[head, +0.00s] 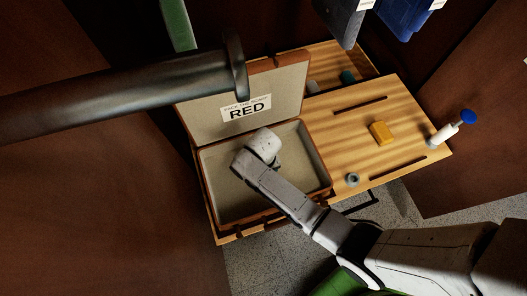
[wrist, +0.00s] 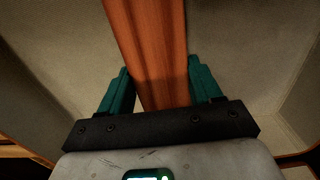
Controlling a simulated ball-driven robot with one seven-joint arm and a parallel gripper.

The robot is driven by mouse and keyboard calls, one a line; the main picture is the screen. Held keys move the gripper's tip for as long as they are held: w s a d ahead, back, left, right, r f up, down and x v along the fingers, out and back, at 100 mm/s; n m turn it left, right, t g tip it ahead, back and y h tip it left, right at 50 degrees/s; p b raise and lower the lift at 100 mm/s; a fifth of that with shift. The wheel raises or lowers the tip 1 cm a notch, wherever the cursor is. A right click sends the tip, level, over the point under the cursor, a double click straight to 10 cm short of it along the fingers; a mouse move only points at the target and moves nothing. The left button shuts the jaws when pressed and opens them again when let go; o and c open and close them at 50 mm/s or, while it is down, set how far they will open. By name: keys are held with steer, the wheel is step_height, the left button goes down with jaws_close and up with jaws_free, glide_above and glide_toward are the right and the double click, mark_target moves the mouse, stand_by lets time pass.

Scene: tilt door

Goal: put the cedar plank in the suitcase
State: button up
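The suitcase (head: 318,160) stands open on the wooden bench, its beige-lined lid (head: 286,88) raised with a label reading "RED". My gripper (wrist: 160,75) reaches down into the suitcase's lower half; its fingers are hidden behind my wrist in the head view. In the wrist view, the reddish-brown cedar plank (wrist: 150,35) lies between the two teal fingers, which meet its sides at their tips. The beige lining (wrist: 240,50) spreads around it. I cannot tell whether the plank touches the suitcase floor. The plank is hidden in the head view.
Right of the suitcase, the bench (head: 355,130) bears a yellow block (head: 381,132), a grey ring-like piece (head: 352,179) and a white item with a blue knob (head: 444,133). A dark handle-like bar (head: 130,92) crosses the upper left. Dark and blue items (head: 405,15) hang above.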

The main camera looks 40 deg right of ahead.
steer(key=o, duration=0.4)
steer(key=shift+o, duration=0.2)
steer(key=shift+r, duration=0.1)
step_height(320, 180, up, 12)
steer(key=p, duration=0.1)
steer(key=s+d+r+n, duration=0.1)
steer(key=s+d+r, duration=0.2)
steer(key=s, duration=0.5)
steer(key=s+d+r+n+t, duration=0.1)
steer(key=s+d+r+n, duration=0.1)
steer(key=s+d, duration=0.3)
steer(key=s+r, duration=0.1)
steer(key=s, duration=0.2)
steer(key=shift+s, duration=0.25)
steer(key=shift+a+r, duration=0.1)
